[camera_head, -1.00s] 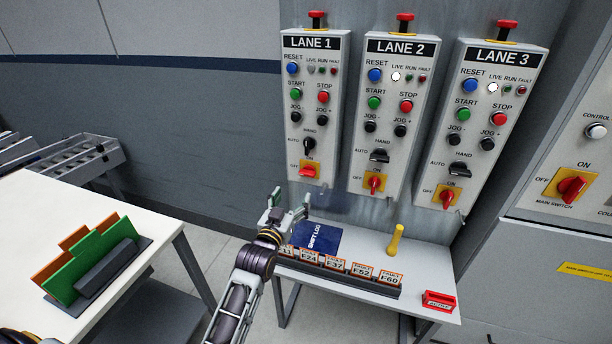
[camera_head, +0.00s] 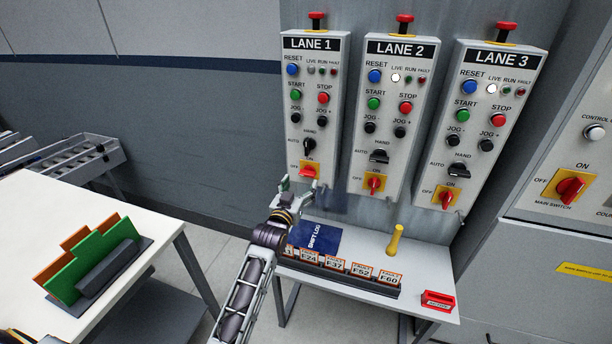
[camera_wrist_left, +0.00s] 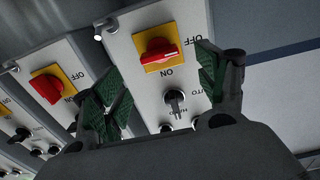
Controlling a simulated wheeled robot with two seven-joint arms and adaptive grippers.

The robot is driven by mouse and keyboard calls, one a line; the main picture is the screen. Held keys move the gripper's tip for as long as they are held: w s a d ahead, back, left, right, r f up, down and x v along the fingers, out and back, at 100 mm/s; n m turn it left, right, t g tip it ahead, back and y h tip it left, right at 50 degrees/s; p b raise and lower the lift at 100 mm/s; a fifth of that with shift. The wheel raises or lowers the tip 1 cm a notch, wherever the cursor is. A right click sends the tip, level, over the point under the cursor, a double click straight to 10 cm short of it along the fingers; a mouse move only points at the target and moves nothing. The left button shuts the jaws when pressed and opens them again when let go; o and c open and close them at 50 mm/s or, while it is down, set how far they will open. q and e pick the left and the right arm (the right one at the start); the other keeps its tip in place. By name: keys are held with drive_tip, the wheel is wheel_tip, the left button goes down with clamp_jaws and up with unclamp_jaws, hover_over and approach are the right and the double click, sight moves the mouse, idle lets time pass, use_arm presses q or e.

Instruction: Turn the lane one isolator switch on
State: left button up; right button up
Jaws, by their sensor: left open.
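The lane 1 isolator switch (camera_head: 309,172) is a red rotary handle on a yellow plate at the bottom of the LANE 1 panel (camera_head: 300,130). Its handle lies crosswise, toward OFF, unlike the upright handles on lanes 2 and 3. In the left wrist view the switch (camera_wrist_left: 158,52) shows upside down between and beyond the fingers. My left gripper (camera_head: 301,186) is open and empty, just below and in front of the switch, apart from it. It also shows in the wrist view (camera_wrist_left: 155,95) with green finger pads spread. My right gripper is not in view.
The LANE 2 panel (camera_head: 391,140) and LANE 3 panel (camera_head: 483,140) stand to the right. Below is a small table (camera_head: 420,265) with a blue shift log (camera_head: 318,236), fault cards and a yellow handle (camera_head: 396,240). A white table (camera_head: 60,205) stands at left.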

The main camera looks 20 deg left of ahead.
sight(306, 175)
use_arm(q)
drive_tip(key=shift+w, duration=1.8)
drive_tip(key=shift+w+d, duration=0.1)
drive_tip(key=shift+w, duration=1.4)
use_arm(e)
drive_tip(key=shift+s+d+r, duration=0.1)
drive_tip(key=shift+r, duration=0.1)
use_arm(q)
drive_tip(key=c, duration=1)
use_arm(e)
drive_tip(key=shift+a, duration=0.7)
